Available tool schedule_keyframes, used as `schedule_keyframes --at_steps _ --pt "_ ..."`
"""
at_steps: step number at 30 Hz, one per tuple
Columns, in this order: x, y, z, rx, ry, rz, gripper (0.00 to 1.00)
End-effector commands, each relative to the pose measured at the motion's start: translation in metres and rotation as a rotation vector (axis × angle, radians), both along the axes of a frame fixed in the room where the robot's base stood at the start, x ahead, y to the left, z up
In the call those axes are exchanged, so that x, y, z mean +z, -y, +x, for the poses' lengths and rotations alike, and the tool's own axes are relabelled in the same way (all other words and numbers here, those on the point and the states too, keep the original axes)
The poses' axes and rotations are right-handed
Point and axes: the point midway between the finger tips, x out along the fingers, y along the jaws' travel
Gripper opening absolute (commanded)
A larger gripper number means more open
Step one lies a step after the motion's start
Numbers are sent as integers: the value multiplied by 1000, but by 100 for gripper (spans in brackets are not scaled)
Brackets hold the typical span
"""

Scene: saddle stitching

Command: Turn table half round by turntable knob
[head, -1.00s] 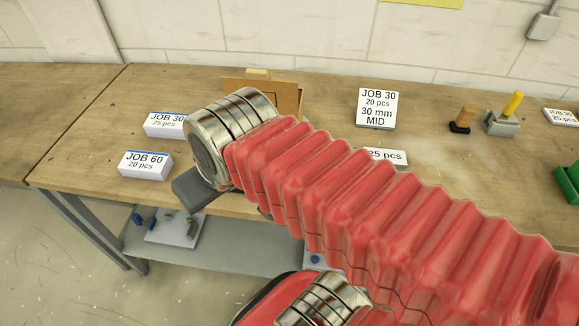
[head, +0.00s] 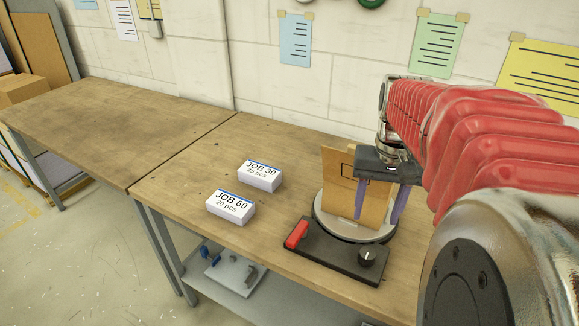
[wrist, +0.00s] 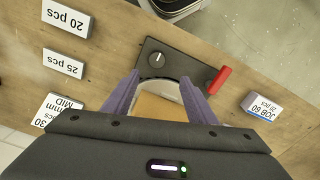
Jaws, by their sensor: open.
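The turntable (head: 321,226) is a round disc with a pale rim behind a dark base plate at the bench's front edge. An upright wooden board stands on it. A black knob (head: 367,257) with a pale mark sits on the right of the base plate, and it also shows in the wrist view (wrist: 156,59). My gripper (head: 381,207) is open and empty, with purple fingers pointing down over the turntable beside the board. In the wrist view the fingers (wrist: 161,82) straddle the disc's edge, apart from the knob. My gripper's body hides much of the turntable there.
A red lever (head: 297,234) sits on the left of the base plate. Two labelled white blocks, JOB 30 (head: 261,175) and JOB 60 (head: 231,207), stand left of it. More labelled blocks, one reading 25 pcs (wrist: 64,63), show in the wrist view. The bench's left part is clear.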

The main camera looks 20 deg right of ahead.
Motion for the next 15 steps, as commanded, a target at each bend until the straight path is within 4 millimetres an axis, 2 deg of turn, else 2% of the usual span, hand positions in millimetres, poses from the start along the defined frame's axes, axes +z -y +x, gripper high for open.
schedule_keyframes --at_steps 3,15 --pt "-1 9 -2 -23 -14 10 52" --pt "-3 9 -2 -24 -15 10 52"
